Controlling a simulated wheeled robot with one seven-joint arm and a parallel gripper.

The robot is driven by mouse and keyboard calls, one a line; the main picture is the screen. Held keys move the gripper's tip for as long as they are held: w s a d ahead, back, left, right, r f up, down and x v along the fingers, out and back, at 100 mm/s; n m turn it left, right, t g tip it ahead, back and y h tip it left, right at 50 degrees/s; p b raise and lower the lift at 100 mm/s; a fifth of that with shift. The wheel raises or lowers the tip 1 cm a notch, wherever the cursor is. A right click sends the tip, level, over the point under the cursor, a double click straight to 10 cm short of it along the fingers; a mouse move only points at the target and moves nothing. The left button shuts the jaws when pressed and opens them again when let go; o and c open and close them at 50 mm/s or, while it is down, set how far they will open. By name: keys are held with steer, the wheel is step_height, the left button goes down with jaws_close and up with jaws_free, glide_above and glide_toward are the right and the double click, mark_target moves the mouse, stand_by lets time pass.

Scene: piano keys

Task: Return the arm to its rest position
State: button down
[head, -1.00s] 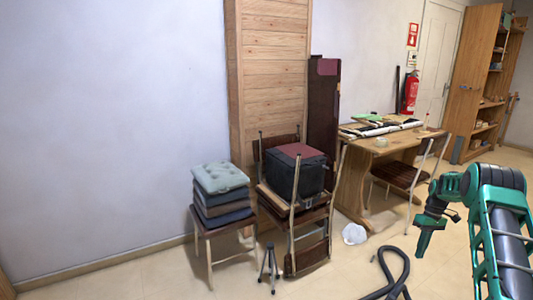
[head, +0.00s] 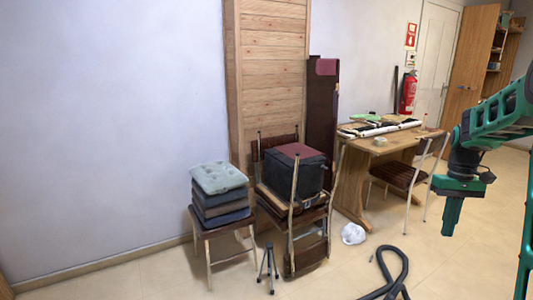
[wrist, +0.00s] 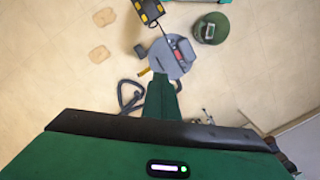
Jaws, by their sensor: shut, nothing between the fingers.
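My gripper (head: 450,225) hangs at the right of the head view. It is green, points down and is shut with nothing in it. It is in free air above the floor, apart from the desk and chair behind it. In the wrist view its closed fingers (wrist: 162,95) point at the floor below. My green arm comes in from the right edge of the head view, and part of it lies outside the picture.
A wooden desk (head: 349,189) with piano keys (head: 375,130) and a chair (head: 402,176) stand behind my gripper. A black hose (head: 391,272) lies on the floor. The wrist view shows a grey round machine (wrist: 168,68) and a green bucket-like object (wrist: 212,28) below.

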steer(key=s+a+r+m, duration=0.1)
steer(key=s+a+r, duration=0.15)
steer(key=s, duration=0.45)
steer(key=s+a+r+m, duration=0.1)
steer(key=s+a+r, duration=0.15)
steer(key=s, duration=0.55)
steer(key=s+a+f+m, duration=0.1)
steer(key=s+a, duration=0.2)
steer(key=s, duration=0.5)
steer(key=s+a+f+m+t, duration=0.1)
steer(key=s+a+f, duration=0.1)
steer(key=s, duration=0.6)
steer(key=shift+a+f+m+t, duration=0.3)
steer(key=shift+a+m, duration=0.1)
steer(key=shift+a, duration=0.35)
steer(key=shift+s, duration=0.2)
